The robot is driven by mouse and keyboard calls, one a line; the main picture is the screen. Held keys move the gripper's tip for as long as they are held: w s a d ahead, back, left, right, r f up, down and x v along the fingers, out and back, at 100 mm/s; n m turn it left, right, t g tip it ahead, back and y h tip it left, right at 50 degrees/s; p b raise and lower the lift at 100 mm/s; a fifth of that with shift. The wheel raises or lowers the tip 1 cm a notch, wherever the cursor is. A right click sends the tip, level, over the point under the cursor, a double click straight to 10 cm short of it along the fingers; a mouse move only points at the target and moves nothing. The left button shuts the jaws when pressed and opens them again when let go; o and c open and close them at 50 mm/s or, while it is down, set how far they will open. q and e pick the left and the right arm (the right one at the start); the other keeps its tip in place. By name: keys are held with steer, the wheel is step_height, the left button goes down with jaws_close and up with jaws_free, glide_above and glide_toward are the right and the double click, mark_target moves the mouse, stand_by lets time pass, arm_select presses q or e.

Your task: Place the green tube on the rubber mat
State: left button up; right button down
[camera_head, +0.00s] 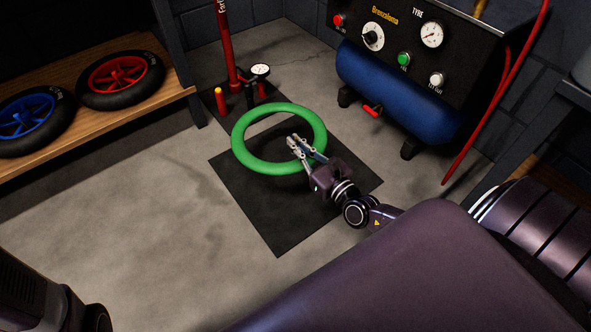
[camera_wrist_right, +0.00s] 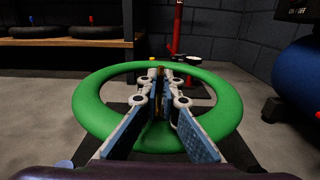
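The green tube (camera_head: 246,154) is a round ring. It looks roughly level and appears held above the black rubber mat (camera_head: 282,220), overlapping the mat's far part in the head view. My right gripper (camera_head: 299,145) has its fingers across the ring's near right side, with the tips reaching into the open middle. In the right wrist view the green tube (camera_wrist_right: 92,112) passes between the fingers of my right gripper (camera_wrist_right: 161,76), which look closed on it. The exact height above the mat is hard to tell. My left gripper is not in view.
A red floor pump (camera_head: 225,45) with a gauge stands just beyond the ring. A blue compressor (camera_head: 392,92) with a red hose (camera_head: 497,95) stands at right. A wooden shelf (camera_head: 118,117) with a red wheel and a blue wheel is at left. Concrete floor is clear at lower left.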

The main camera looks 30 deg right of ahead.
step_height(320, 180, down, 16)
steer(key=b, duration=1)
steer(key=shift+r, duration=0.3)
steer(key=c, duration=2.2)
jaws_free()
steer(key=shift+o, duration=0.2)
steer(key=shift+s+p, duration=0.2)
steer(key=shift+p, duration=0.15)
steer(key=s+p, duration=0.1)
steer(key=s, duration=0.2)
steer(key=s+p, duration=0.2)
steer(key=s, duration=0.2)
steer(key=s+p, duration=0.2)
steer(key=s, duration=0.1)
steer(key=shift+s+d, duration=0.35)
steer(key=shift+d, duration=0.05)
steer(key=shift+s, duration=0.45)
